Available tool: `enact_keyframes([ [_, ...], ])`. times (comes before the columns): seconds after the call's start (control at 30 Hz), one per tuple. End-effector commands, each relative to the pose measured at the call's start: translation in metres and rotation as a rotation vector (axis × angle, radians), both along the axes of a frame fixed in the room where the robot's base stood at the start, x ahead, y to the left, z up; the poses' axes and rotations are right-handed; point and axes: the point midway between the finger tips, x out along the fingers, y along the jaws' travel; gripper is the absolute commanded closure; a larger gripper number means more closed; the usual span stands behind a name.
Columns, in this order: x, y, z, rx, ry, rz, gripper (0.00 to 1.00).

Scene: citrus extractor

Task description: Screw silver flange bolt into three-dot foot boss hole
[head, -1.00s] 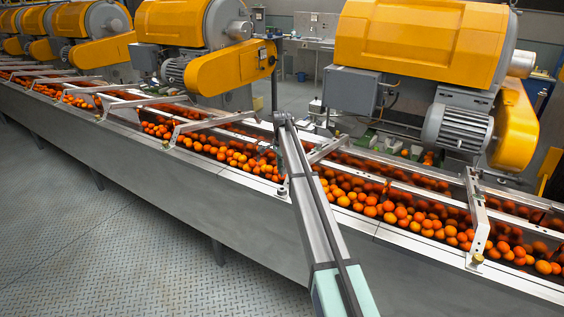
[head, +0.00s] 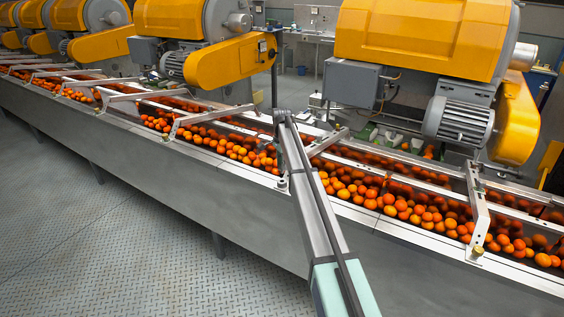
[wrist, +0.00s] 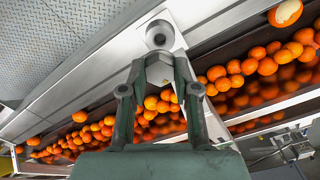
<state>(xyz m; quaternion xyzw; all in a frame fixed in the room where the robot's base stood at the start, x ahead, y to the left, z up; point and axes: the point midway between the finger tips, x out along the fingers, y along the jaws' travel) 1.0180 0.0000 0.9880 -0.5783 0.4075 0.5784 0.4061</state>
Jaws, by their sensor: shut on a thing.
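My gripper (wrist: 160,64) is in the wrist view, its two fingers converging and shut on a small silver piece, apparently the flange bolt (wrist: 160,72). Just beyond the fingertips is a round foot boss (wrist: 158,34) with a dark centre, on a bracket foot at the conveyor edge. I cannot tell whether the bolt touches the boss or stands apart from it. No dot marks are legible. In the head view, my arm hides most of the gripper. A bracket foot with a small silver piece (head: 282,184) shows just left of my arm.
The conveyor trough holds many oranges (head: 400,208) and is crossed by metal brackets (head: 476,210). A brass-coloured bolt (head: 477,251) sits on the right bracket's foot. Yellow extractor machines (head: 420,40) stand behind. The chequered floor (head: 110,230) in front is clear.

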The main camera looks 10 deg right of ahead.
Motion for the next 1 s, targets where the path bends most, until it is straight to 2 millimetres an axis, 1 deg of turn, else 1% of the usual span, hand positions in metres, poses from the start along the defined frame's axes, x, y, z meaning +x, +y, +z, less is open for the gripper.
enact_keyframes([
  [0.03,0.0,0.0,-0.006,0.0,0.0,0.0,1.0],
  [0.1,0.0,0.0,-0.012,0.0,0.0,0.0,1.0],
  [0.33,0.0,0.0,-0.027,0.0,0.0,0.0,1.0],
  [0.5,0.0,0.0,-0.03,0.0,0.0,0.0,1.0],
  [1.0,0.0,0.0,-0.029,0.0,-0.001,0.0,1.0],
])
